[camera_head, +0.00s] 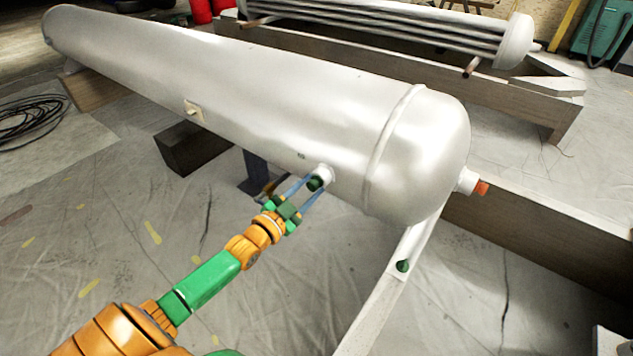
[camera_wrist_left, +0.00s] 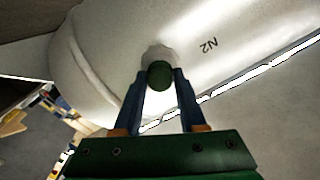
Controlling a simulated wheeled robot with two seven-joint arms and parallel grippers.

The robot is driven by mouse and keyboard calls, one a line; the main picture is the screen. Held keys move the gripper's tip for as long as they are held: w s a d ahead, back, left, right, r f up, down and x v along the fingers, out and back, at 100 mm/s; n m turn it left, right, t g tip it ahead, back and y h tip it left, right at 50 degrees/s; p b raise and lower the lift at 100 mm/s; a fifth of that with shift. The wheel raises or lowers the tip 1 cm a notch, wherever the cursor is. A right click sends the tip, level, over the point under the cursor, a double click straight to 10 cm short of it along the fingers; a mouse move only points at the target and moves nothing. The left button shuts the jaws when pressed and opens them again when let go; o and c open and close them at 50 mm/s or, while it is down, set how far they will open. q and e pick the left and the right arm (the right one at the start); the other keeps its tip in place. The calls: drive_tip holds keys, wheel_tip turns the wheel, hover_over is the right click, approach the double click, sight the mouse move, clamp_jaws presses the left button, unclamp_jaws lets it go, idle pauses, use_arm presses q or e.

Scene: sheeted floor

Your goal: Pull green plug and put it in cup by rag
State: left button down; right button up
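A dark green plug (camera_head: 315,183) sits in a short white nozzle on the side of the big white tank (camera_head: 250,95). The plug also shows in the left wrist view (camera_wrist_left: 159,75). My left gripper (camera_head: 314,185) is at the plug, with one blue finger on each side of it. No cup or rag shows in either view. My right gripper is not in view.
An orange-tipped nozzle (camera_head: 481,187) sticks out of the tank's right end. Wooden beams (camera_head: 560,225) and a dark block (camera_head: 190,150) stand around the tank. A second vessel (camera_head: 400,30) lies behind. A black cable coil (camera_head: 30,120) lies at left. The sheeted floor in front is mostly clear.

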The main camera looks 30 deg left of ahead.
sight(310, 188)
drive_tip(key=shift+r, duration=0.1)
use_arm(q)
drive_tip(key=shift+s, duration=0.2)
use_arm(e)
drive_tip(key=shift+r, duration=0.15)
use_arm(q)
drive_tip(key=shift+s+a+p, duration=0.2)
drive_tip(key=shift+s+p, duration=1.4)
drive_tip(key=shift+s, duration=0.7)
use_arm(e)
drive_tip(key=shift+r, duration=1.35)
use_arm(q)
drive_tip(key=s+p, duration=0.2)
drive_tip(key=s, duration=0.2)
drive_tip(key=shift+a, duration=0.15)
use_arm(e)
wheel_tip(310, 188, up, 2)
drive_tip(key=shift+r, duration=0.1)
use_arm(q)
drive_tip(key=shift+s, duration=0.1)
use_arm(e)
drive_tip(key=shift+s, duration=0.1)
